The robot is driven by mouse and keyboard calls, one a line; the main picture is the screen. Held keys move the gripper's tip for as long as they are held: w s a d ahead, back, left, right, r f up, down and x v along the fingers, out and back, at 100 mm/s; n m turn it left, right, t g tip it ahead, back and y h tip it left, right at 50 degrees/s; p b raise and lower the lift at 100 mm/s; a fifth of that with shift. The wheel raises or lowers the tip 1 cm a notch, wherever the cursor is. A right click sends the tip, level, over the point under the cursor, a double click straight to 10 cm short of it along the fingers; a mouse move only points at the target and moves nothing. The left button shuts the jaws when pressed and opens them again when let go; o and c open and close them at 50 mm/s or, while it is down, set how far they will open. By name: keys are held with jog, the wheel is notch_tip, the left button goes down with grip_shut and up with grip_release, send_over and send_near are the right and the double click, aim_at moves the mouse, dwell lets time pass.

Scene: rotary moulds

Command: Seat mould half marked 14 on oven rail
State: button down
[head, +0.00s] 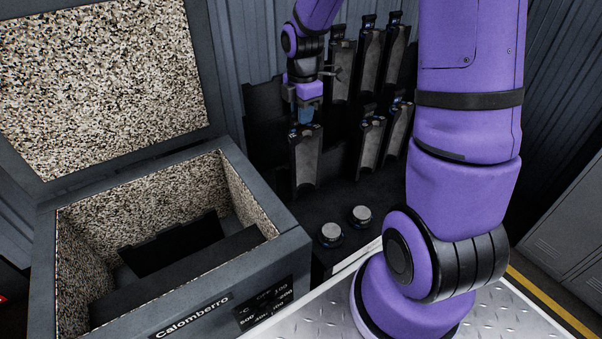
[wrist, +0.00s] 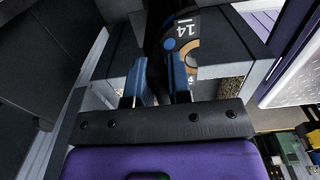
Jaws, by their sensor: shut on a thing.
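My gripper (head: 305,118) is shut on the top end of a mould half (head: 306,165), which hangs upright below it in the head view, by the left part of the rack. Whether it touches the rack cannot be told. Inside are dark upright and long pieces (head: 175,247), probably the rail; no mould half shows there.
Several other mould halves (head: 370,65) stand in the dark rack (head: 262,105) right of my gripper. Two round metal-topped knobs (head: 331,233) sit on the dark surface in front. The oven's near wall and raised lid (head: 95,80) bound its opening. Lockers (head: 570,235) stand at far right.

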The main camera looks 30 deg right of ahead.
jog(key=shift+r, duration=2.75)
